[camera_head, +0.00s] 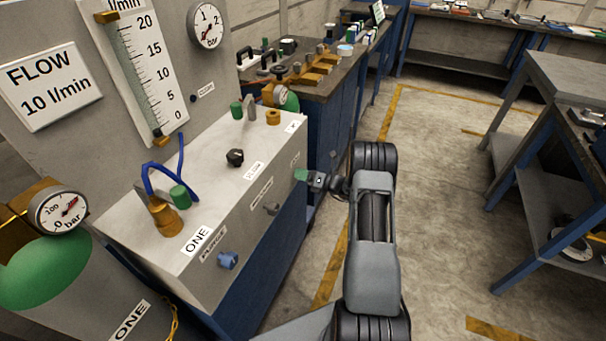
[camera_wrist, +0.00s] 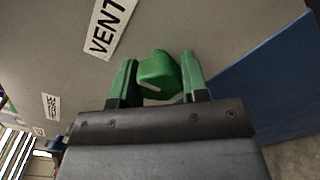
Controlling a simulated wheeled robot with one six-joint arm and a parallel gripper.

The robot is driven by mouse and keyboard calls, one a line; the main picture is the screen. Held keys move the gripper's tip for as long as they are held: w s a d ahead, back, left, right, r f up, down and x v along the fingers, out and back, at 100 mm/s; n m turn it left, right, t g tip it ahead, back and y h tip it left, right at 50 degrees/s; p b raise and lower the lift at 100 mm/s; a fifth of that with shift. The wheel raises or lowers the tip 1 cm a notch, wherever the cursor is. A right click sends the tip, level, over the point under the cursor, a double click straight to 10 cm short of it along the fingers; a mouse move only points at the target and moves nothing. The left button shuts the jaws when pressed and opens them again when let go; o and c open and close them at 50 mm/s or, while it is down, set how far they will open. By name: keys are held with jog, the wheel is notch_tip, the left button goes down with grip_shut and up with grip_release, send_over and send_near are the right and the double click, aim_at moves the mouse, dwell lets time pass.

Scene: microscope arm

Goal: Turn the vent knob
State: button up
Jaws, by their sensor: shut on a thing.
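The green vent knob (camera_wrist: 158,72) is on the grey front panel, below the label VENT (camera_wrist: 108,25) in the wrist view. A short pale mark shows near its lower edge. My gripper (camera_wrist: 160,66) has green fingers, one on each side of the knob, and is shut on it. In the head view my gripper (camera_head: 305,176) reaches the far right end of the front panel of the grey box (camera_head: 215,165). There the knob is mostly hidden by the fingers and cannot be told apart from them.
A blue knob marked PURGE (camera_head: 228,260) and a grey knob (camera_head: 271,208) stick out of the same panel. A black knob (camera_head: 235,157), fittings and blue tubing are on top. A blue cabinet (camera_head: 262,290) lies below.

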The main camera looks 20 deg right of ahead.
dwell(0.4)
jog(key=o, duration=0.9)
jog(key=shift+o, duration=0.2)
jog(key=shift+d, duration=0.1)
jog(key=v, duration=1.3)
jog(key=shift+s+d, duration=0.2)
jog(key=shift+s, duration=0.1)
